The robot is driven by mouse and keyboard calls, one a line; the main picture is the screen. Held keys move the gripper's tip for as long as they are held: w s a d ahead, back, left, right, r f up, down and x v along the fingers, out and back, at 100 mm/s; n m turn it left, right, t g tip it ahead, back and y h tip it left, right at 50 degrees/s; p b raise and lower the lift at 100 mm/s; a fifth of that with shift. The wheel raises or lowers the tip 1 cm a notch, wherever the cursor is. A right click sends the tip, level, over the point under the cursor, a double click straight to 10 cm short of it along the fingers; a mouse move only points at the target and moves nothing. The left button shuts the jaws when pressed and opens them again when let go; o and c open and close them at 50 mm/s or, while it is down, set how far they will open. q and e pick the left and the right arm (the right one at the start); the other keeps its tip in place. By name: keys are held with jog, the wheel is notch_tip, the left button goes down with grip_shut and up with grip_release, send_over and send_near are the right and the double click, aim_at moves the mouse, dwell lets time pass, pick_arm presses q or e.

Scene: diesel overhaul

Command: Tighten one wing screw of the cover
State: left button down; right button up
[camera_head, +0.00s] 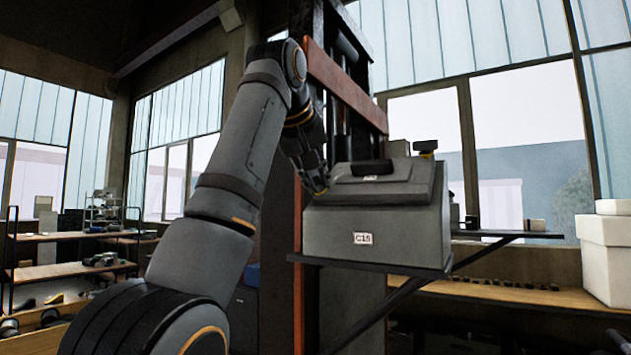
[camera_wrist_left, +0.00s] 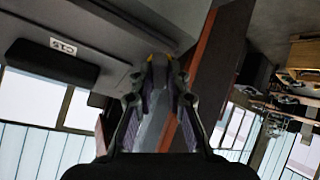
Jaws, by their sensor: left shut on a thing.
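A grey box (camera_head: 375,235) labelled C15 carries a sloping grey cover (camera_head: 410,188) with a black raised block (camera_head: 386,168) on it. My right gripper is not in view.
The box sits on a dark bracket shelf (camera_head: 480,236) by an upright frame with a red beam (camera_head: 345,88). A bench (camera_head: 510,292) with small parts runs below, and white boxes (camera_head: 606,255) stand at the right. Storage racks are far left.

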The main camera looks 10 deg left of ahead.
pick_arm(q)
jog(key=shift+w+f+m, duration=0.1)
jog(key=shift+f+m, duration=0.4)
jog(key=shift+m, duration=0.3)
jog(key=shift+m+h, duration=0.5)
jog(key=shift+m, duration=0.4)
jog(key=shift+r+m+h, duration=0.1)
jog(key=shift+m+h, duration=0.2)
jog(key=shift+m, duration=0.6)
jog(key=shift+r+m+h, duration=0.1)
jog(key=shift+m+h, duration=0.2)
jog(key=shift+m, duration=0.6)
jog(key=c, duration=1.7)
grip_release()
jog(key=shift+m+h, duration=0.3)
jog(key=shift+m, duration=0.3)
jog(key=o, duration=0.4)
jog(key=shift+s, duration=0.2)
jog(key=shift+o, duration=0.6)
jog(key=shift+w, duration=0.1)
jog(key=shift+r, duration=0.15)
